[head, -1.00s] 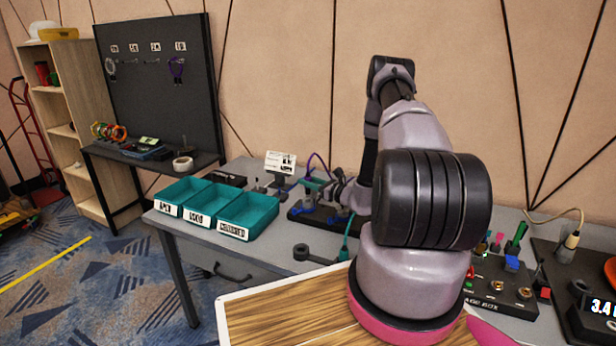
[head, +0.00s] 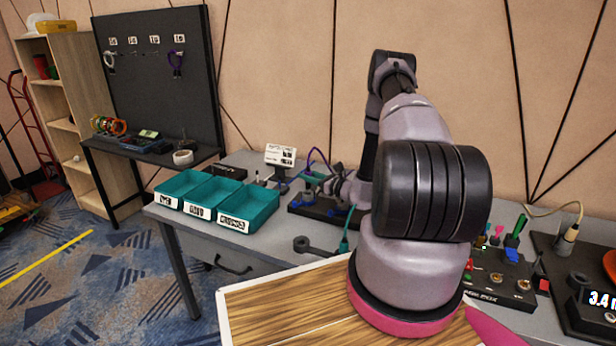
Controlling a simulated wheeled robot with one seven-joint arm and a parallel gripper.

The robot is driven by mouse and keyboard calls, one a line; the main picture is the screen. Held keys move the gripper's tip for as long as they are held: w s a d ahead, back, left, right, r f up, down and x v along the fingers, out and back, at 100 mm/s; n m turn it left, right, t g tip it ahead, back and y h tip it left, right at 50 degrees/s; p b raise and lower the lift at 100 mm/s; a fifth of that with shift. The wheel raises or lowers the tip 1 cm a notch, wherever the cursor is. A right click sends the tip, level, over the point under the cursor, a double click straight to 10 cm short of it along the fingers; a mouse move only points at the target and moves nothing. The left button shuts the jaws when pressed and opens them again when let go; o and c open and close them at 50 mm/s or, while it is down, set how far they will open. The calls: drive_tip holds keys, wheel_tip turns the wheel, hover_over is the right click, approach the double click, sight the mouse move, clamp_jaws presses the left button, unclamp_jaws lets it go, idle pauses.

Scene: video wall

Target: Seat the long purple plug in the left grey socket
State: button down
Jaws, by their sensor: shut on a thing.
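My gripper (head: 325,186) is at the left of my arm, low over a black board (head: 312,208) on the grey table. It is small here and partly hidden by my arm. A purple cable (head: 314,152) arches up beside it and runs down to the jaws, which are shut on what looks like the purple plug. The plug's body is too small to make out. Blue parts stand on the board around the jaws. The grey sockets cannot be told apart at this size, and my arm covers the board's right part.
Three teal labelled trays (head: 248,204) stand left of the board, with a white sign (head: 280,155) behind. A dark ring-ended tool (head: 318,250) and teal cable (head: 346,238) lie in front. A switch box (head: 500,283) stands to the right. A wooden-topped surface (head: 270,305) is nearest me.

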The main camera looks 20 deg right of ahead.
drive_tip(key=shift+f, duration=0.35)
idle(0.6)
drive_tip(key=shift+f, duration=0.4)
drive_tip(key=shift+f, duration=0.3)
drive_tip(key=shift+f, duration=0.2)
idle(0.3)
drive_tip(key=c, duration=0.5)
unclamp_jaws()
drive_tip(key=shift+s+d, duration=0.1)
drive_tip(key=shift+s, duration=0.05)
